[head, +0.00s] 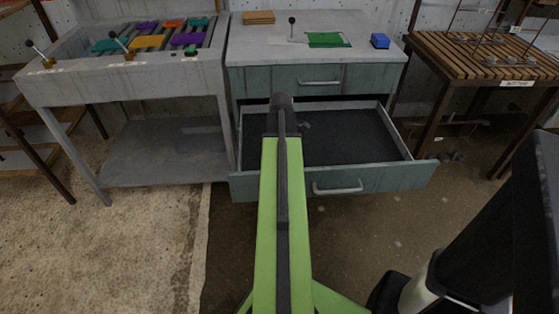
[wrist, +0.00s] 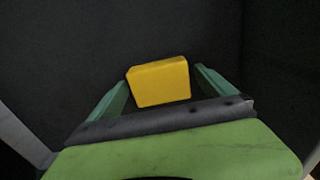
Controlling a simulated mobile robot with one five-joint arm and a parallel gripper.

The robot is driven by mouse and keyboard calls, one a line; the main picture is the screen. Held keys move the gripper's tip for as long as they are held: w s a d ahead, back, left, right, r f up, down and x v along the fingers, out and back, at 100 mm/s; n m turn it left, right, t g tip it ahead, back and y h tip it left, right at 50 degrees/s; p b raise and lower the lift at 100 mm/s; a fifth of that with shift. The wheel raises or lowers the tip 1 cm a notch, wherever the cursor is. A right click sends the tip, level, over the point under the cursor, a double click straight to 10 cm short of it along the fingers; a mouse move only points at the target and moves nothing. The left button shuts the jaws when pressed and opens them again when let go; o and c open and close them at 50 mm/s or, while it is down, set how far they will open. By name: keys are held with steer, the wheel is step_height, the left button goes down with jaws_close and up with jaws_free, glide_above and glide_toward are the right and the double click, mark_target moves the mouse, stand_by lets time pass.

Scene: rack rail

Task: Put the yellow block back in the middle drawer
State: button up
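The yellow block (wrist: 160,83) shows in the wrist view against a dark surface, which looks like the drawer's lining. My gripper (wrist: 161,76) has its two teal fingers on either side of the block. They stand apart, with a narrow gap at the right side of the block; contact on the left is hard to tell. In the head view my arm reaches over the pulled-out drawer (head: 375,180) below the closed top drawer (head: 318,79). The arm hides the block and the fingers there. The visible part of the drawer's dark floor is empty.
A grey table (head: 122,80) at left holds coloured blocks in a recessed rack. The cabinet top (head: 260,44) carries a green mat (head: 328,40), a blue block (head: 380,41) and a wooden board (head: 258,17). A slatted wooden table (head: 485,55) stands at right.

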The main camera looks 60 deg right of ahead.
steer(key=shift+r, duration=0.1)
step_height(320, 180, up, 12)
steer(key=p, duration=1.2)
